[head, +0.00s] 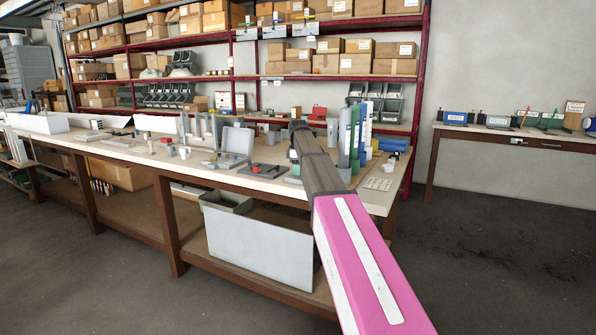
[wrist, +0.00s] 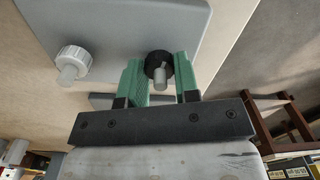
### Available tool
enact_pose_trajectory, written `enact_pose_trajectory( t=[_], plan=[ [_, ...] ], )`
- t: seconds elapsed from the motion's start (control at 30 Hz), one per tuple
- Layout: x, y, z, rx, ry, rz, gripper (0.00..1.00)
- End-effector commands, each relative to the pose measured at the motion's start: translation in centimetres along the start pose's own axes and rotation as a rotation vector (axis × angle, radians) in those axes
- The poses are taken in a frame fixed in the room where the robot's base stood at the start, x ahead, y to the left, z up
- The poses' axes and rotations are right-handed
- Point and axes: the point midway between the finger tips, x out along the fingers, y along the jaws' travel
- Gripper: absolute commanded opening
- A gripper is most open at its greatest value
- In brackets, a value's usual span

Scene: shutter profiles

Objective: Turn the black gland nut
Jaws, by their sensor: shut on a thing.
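The black gland nut (wrist: 153,68) is in the wrist view, on the face of a grey housing (wrist: 200,22), with a grey stub standing out of its middle. My gripper (wrist: 159,72) has its two green fingers on either side of the nut and is shut on it. Part of the nut's rim is hidden by the fingers. In the head view my arm reaches over the bench; the gripper's fingers and the nut cannot be made out there.
A white gland nut (wrist: 73,58) with a grey stub sits on the same housing, left of my gripper. In the head view the workbench (head: 262,186) holds several parts and upright tubes (head: 355,140). The floor at right is clear.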

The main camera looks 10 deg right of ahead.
Motion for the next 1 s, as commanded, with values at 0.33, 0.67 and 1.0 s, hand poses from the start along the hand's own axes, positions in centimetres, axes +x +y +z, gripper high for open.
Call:
enact_pose_trajectory(
  t=[0.33,0.67,1.0],
  plan=[
    [-0.04,0.03,-0.02,-0.018,0.000,0.000,0.06],
    [-0.03,0.02,-0.01,-0.017,0.000,0.000,0.55],
    [-0.89,0.06,-0.02,-0.017,0.000,0.000,0.55]
  ],
)
